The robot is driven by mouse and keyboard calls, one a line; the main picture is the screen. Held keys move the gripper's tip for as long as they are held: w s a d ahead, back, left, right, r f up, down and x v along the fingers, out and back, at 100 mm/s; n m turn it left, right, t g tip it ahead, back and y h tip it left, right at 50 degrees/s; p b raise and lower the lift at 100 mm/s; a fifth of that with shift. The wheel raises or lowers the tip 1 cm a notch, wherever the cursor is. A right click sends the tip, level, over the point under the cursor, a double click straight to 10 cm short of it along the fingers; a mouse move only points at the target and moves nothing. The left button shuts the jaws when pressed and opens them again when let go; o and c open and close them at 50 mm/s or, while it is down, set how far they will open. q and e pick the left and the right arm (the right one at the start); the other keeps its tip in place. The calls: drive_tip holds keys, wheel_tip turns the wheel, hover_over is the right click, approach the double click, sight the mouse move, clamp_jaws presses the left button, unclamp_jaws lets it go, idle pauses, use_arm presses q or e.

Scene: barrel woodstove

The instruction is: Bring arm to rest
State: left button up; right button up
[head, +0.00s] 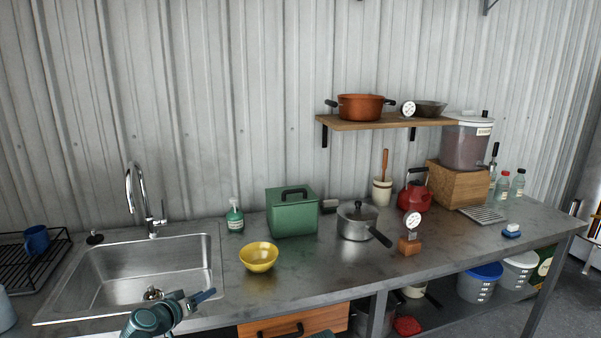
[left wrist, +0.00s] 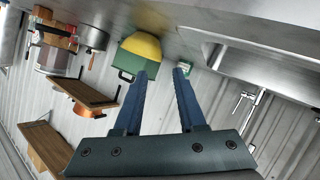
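My left gripper (head: 198,297) is at the bottom of the head view, in front of the sink's right front corner. In the left wrist view its two blue fingers (left wrist: 160,73) stand apart with nothing between them. The gripper is raised and apart from the counter goods. The yellow bowl (head: 258,257) sits on the counter to its right. My right gripper does not show clearly in either view.
The counter holds a sink (head: 215,262) with a faucet (head: 131,190), a green box (head: 292,214), a saucepan (head: 356,222) and a red kettle (head: 414,196). A wooden shelf (head: 385,124) hangs on the wall. The counter's front middle is mostly clear.

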use_arm(q)
drive_tip(key=s+d+f+m+g+h, duration=0.15)
drive_tip(key=s+d+f+g, duration=0.25)
drive_tip(key=d, duration=0.4)
drive_tip(key=s+d+f+m+g, duration=0.2)
drive_tip(key=s+d+f+g, duration=0.15)
drive_tip(key=d, duration=0.45)
drive_tip(key=s+d+f+m+g+y, duration=0.1)
drive_tip(key=s+d+f+g+y, duration=0.1)
drive_tip(key=s, duration=0.5)
drive_tip(key=s+d+f+m+g+y+p, duration=0.1)
drive_tip(key=s+g+y, duration=0.3)
drive_tip(key=s, duration=0.4)
drive_tip(key=shift+s+d+f+y+p, duration=0.3)
drive_tip(key=shift+d+f+y, duration=0.25)
drive_tip(key=shift+d+f, duration=0.3)
